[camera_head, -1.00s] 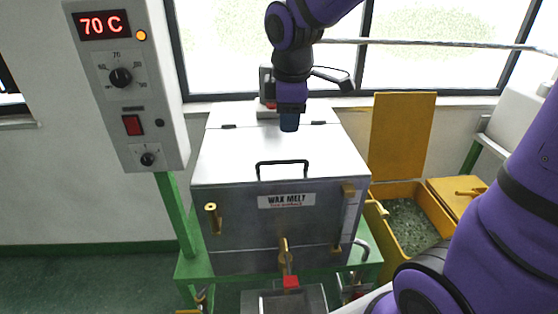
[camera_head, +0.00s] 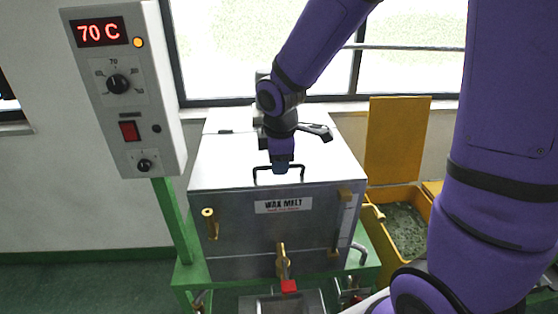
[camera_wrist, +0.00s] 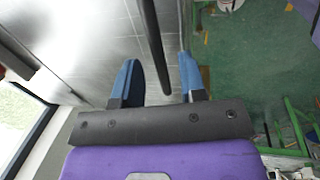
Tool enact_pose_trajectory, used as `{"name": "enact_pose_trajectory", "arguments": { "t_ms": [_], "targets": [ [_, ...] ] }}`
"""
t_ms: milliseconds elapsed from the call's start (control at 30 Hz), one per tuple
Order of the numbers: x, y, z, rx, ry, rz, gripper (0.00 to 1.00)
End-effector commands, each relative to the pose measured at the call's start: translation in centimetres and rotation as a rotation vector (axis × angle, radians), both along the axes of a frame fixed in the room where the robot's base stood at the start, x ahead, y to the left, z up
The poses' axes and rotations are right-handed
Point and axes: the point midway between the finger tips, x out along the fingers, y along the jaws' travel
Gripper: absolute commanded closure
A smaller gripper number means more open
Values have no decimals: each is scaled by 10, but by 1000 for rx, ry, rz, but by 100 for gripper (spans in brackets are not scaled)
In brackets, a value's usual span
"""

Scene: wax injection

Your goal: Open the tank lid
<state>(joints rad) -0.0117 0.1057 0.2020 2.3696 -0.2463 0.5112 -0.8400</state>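The wax melt tank (camera_head: 230,225) is a metal box with a silver lid (camera_head: 222,160) lying closed on top. A black bar handle (camera_head: 260,169) is at the lid's front edge. My gripper (camera_head: 281,168) is at the middle of this handle and hides part of it. In the wrist view my gripper (camera_wrist: 158,62) is open, with one blue finger on each side of the dark handle bar (camera_wrist: 150,40). The bar shows between the fingers, and I cannot tell if either finger touches it.
A control box (camera_head: 125,90) reading 70 C stands on a green post left of the tank. A yellow bin (camera_head: 425,202) with its lid raised stands at right. A brass valve (camera_head: 281,260) with a red part is on the tank front. Windows are behind.

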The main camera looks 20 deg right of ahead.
Motion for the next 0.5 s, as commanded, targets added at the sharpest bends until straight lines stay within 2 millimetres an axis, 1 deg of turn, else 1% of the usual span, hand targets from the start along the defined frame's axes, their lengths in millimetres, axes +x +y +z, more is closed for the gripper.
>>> {"name": "enact_pose_trajectory", "arguments": {
  "t_ms": [300, 333, 367, 400, 500],
  "targets": [
    [1, 0, -3, 1, -1, 0, 62],
    [1, 0, -3, 1, -1, 0, 64],
    [1, 0, -3, 1, -1, 0, 71],
    [1, 0, -3, 1, -1, 0, 80],
    [1, 0, -3, 1, -1, 0, 100]
  ]
}}
